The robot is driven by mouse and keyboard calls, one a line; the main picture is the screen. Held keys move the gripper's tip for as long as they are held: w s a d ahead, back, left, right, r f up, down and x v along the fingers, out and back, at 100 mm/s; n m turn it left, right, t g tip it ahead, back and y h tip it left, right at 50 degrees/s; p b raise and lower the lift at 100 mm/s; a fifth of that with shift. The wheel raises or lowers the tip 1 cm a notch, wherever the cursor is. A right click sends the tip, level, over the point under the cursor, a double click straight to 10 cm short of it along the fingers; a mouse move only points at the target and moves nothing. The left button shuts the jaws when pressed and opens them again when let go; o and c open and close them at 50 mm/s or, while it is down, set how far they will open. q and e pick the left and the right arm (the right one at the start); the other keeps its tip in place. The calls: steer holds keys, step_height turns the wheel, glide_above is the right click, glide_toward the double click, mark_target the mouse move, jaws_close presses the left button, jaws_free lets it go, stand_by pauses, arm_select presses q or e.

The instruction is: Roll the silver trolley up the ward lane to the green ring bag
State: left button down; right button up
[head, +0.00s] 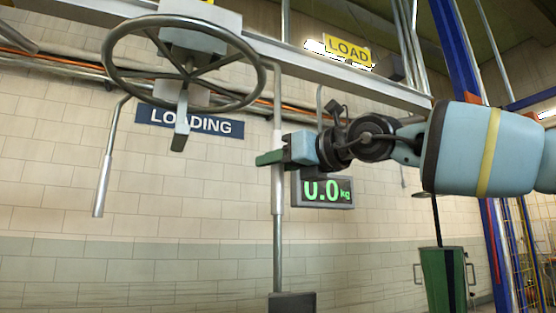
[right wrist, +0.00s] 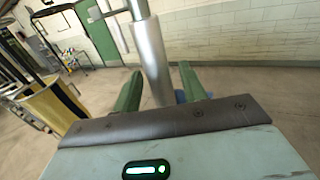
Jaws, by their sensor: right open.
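A silver hanging rod (head: 278,185) with a thick sleeve comes down from the overhead rail; I take it as part of the silver trolley, whose upper part I cannot make out. My right gripper (head: 268,158) is at this sleeve. In the right wrist view the silver sleeve (right wrist: 150,55) stands between the two open green fingers (right wrist: 160,85), with no clear grip on it. A green bag-like container (head: 443,280) with side loops hangs below a dark rod at the lower right; whether it is the green ring bag I cannot tell. My left gripper is not in view.
A handwheel (head: 185,62) and another silver rod (head: 104,165) are at the left. The overhead rail (head: 300,62) crosses the top. A scale display (head: 327,189) reads 0.0 kg. A blue post (head: 497,250) stands at right. A yellowish container (right wrist: 48,112) shows in the wrist view.

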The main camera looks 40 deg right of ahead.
steer(key=shift+w, duration=0.15)
jaws_close()
stand_by(0.4)
